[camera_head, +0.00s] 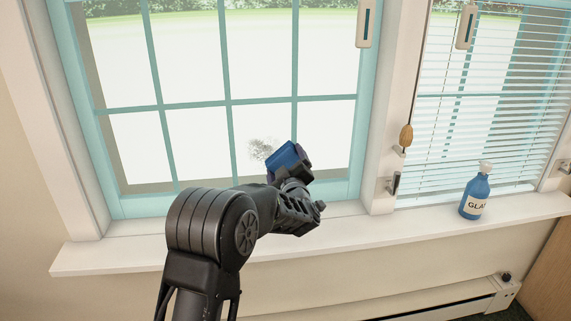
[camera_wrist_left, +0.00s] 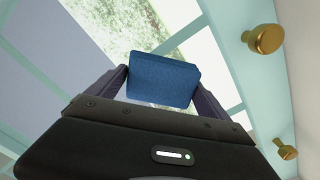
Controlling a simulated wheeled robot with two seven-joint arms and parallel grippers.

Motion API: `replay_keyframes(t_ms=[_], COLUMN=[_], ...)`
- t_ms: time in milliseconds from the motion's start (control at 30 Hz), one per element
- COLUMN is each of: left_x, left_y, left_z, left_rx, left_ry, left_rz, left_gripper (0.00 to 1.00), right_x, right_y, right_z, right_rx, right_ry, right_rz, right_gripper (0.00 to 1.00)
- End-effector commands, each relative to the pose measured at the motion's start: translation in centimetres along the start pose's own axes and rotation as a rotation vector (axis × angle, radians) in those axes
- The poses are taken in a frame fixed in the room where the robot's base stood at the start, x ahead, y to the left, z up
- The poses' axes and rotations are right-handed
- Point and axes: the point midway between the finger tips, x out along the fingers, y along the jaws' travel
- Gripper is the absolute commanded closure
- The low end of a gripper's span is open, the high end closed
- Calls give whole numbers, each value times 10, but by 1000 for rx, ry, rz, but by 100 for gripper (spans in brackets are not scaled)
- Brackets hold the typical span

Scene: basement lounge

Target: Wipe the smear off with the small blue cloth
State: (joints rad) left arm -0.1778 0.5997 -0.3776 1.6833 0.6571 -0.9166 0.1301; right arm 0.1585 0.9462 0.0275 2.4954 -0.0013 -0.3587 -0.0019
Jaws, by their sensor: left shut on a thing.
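The small blue cloth (camera_head: 284,158) is a folded block held in front of the left window. It also shows in the left wrist view (camera_wrist_left: 163,80), between the two fingers. My left gripper (camera_head: 290,168) is shut on it. The smear (camera_head: 263,149) is a grey, speckled patch on a lower pane of the left window, just left of the cloth in the head view. The cloth may cover part of its right side. I cannot tell whether the cloth touches the glass. My right gripper is not in view.
A blue glass-cleaner bottle (camera_head: 475,192) stands on the white windowsill (camera_head: 400,224) at the right. A wooden cord pull (camera_head: 406,136) hangs between the windows. Blinds (camera_head: 460,120) cover the right window. Brass knobs (camera_wrist_left: 263,38) show in the left wrist view.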

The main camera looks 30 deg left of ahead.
Motion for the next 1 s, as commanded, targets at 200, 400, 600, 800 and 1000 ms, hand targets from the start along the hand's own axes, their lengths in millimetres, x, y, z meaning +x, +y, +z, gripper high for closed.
replay_keyframes(t_ms=[200,400,600,800,1000], left_x=[2,0,0,0,0], left_y=[-13,-27,-30,-30,-36], left_z=[-14,-25,-29,-28,-33], left_rx=[0,1,1,0,-1], left_ry=[11,11,10,9,11], left_rz=[-2,-4,-4,-4,-4], left_gripper=[42,42,42,42,42], right_x=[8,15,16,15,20], right_y=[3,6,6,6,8], right_z=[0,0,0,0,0], right_rx=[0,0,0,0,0], right_ry=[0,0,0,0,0], right_rz=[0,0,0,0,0], right_gripper=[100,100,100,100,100])
